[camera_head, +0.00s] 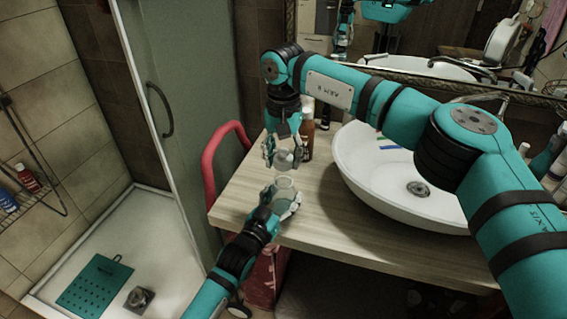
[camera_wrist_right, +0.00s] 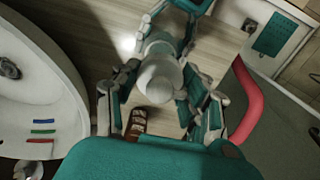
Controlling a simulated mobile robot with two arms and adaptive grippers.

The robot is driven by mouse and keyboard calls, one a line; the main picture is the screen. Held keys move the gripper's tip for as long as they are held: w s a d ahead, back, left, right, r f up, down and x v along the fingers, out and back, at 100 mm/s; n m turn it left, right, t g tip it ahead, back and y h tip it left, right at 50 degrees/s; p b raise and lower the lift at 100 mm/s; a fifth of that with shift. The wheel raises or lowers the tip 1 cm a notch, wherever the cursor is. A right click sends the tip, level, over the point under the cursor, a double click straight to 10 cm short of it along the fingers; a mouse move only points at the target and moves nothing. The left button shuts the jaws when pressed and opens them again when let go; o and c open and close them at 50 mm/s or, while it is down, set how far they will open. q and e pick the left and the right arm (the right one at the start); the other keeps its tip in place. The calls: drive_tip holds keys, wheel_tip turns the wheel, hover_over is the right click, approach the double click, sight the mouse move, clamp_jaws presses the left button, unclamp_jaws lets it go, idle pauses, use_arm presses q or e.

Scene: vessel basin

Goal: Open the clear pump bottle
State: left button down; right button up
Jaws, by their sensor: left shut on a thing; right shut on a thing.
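The clear pump bottle (camera_head: 284,184) is over the front part of the wooden counter, between the fingers of my left gripper (camera_head: 279,197), which is shut on it. My right gripper (camera_head: 284,156) comes from above and is shut on the pale pump top (camera_head: 285,161). In the head view a small gap shows between the pump top and the bottle's mouth, so they look apart. In the right wrist view the pump top (camera_wrist_right: 160,78) sits between the fingers of my right gripper (camera_wrist_right: 160,95), with my left gripper (camera_wrist_right: 172,14) beyond it. The top hides much of the bottle there.
A brown bottle (camera_head: 307,141) stands on the counter (camera_head: 330,215) close behind my right gripper. The white basin (camera_head: 362,175) is to the right. A red curved handle (camera_head: 211,150) stands at the counter's left edge. The counter between grippers and basin is clear.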

use_arm(q)
drive_tip(key=shift+c, duration=1.7)
unclamp_jaws()
